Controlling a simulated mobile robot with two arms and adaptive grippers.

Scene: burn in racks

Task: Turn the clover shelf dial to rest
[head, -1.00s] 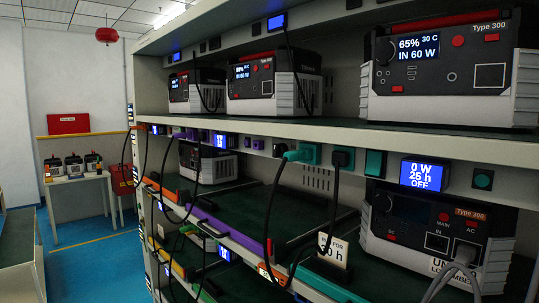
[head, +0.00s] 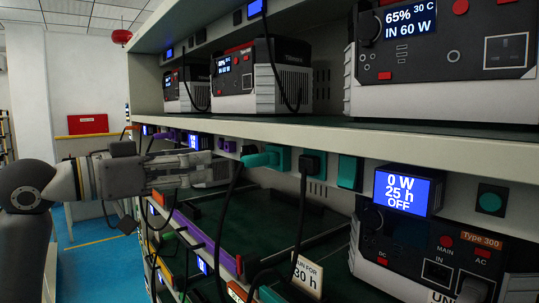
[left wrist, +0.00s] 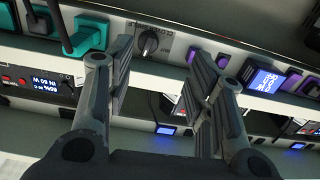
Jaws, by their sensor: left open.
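In the left wrist view a dark rotary dial (left wrist: 149,43) sits on a light grey plate on the shelf's front rail. It lies between the spread fingers of my left gripper (left wrist: 160,50), closer to the left finger. I cannot tell whether the fingers touch it. In the head view my left gripper (head: 205,168) reaches in from the left to the middle shelf's rail, and the dial is hidden there. My right gripper is not in view.
A teal plug (head: 268,157) and a black plug (head: 312,162) with hanging cables sit right of the gripper. A display (head: 402,190) reads 0 W, 25 h, OFF. Power units (head: 440,55) stand on the upper shelf. Purple sockets (left wrist: 222,62) flank the dial's rail.

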